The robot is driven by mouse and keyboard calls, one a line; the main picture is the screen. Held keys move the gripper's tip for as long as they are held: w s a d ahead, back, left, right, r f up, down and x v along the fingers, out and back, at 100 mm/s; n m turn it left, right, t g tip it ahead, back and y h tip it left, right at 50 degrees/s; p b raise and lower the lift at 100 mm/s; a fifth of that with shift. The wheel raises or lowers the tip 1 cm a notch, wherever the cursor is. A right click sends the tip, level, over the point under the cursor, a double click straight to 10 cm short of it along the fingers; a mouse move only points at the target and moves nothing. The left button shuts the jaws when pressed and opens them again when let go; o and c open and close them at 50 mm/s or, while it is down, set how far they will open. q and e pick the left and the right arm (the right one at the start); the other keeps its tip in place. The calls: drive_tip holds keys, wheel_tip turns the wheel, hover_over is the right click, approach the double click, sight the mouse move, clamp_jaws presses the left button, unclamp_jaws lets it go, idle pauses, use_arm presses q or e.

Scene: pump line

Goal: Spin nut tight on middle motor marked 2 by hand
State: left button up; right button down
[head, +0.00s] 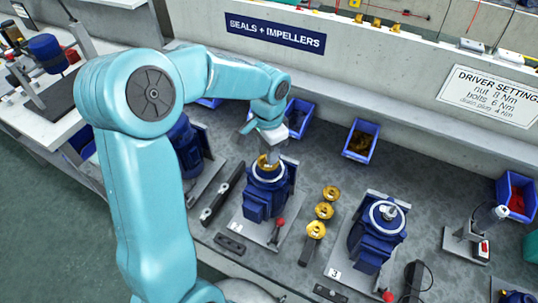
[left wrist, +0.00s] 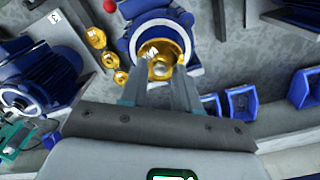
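The middle motor (head: 266,190) is blue and stands upright on a grey plate, between a left motor and one whose plate is marked 3. A gold impeller (head: 265,165) sits on top of it; in the left wrist view the impeller (left wrist: 172,48) surrounds a small silver nut (left wrist: 159,69). My left gripper (head: 268,150) points down over the impeller. In the left wrist view its two fingers (left wrist: 161,76) stand apart, with the nut showing in the gap between them; contact with it is not clear. The head view hides the nut behind the gripper. My right gripper is out of view.
Three gold impellers (head: 323,210) stand in a row right of the middle motor. The motor marked 3 (head: 377,232) has a bare silver top. Blue bins (head: 361,140) line the back ledge. A black-and-grey bar (head: 222,194) lies to the left.

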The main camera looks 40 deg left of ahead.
use_arm(q)
wheel_tip(320, 180, up, 5)
drive_tip(key=p, duration=0.3)
drive_tip(key=shift+f+p, duration=0.15)
drive_tip(key=shift+p, duration=0.2)
drive_tip(key=shift+f, duration=0.1)
idle(0.4)
